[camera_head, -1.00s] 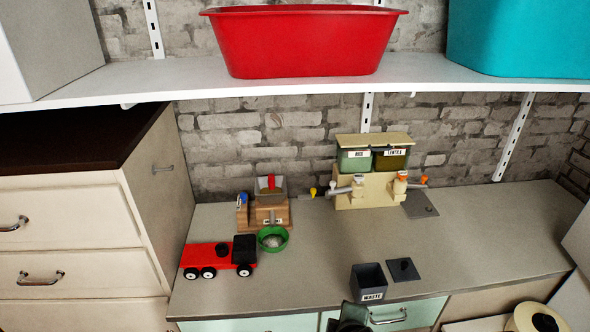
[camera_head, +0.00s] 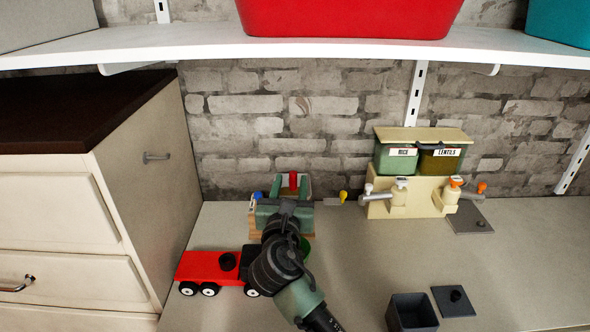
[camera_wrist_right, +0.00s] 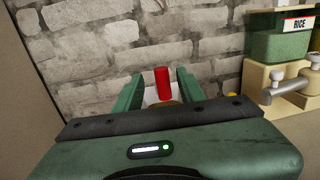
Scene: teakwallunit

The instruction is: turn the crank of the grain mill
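The grain mill (camera_head: 253,222) stands at the back of the counter, mostly hidden behind my right arm. Its wooden base shows at the edges, and an upright red knob (camera_head: 293,180) rises above it, apparently the crank handle. My right gripper (camera_head: 292,184) is open at the mill, its two green fingers on either side of the red knob. The right wrist view shows the knob (camera_wrist_right: 162,83) between the fingers, with visible gaps beside it. The knob's lower end and the crank arm are hidden there. My left gripper is not in view.
A red toy truck (camera_head: 205,267) stands left of my arm, and a green bowl (camera_head: 305,246) is partly hidden behind it. The rice and lentils dispenser (camera_head: 395,200) stands to the right. A dark bin (camera_head: 412,313) is near the front. A white shelf (camera_head: 330,52) hangs above.

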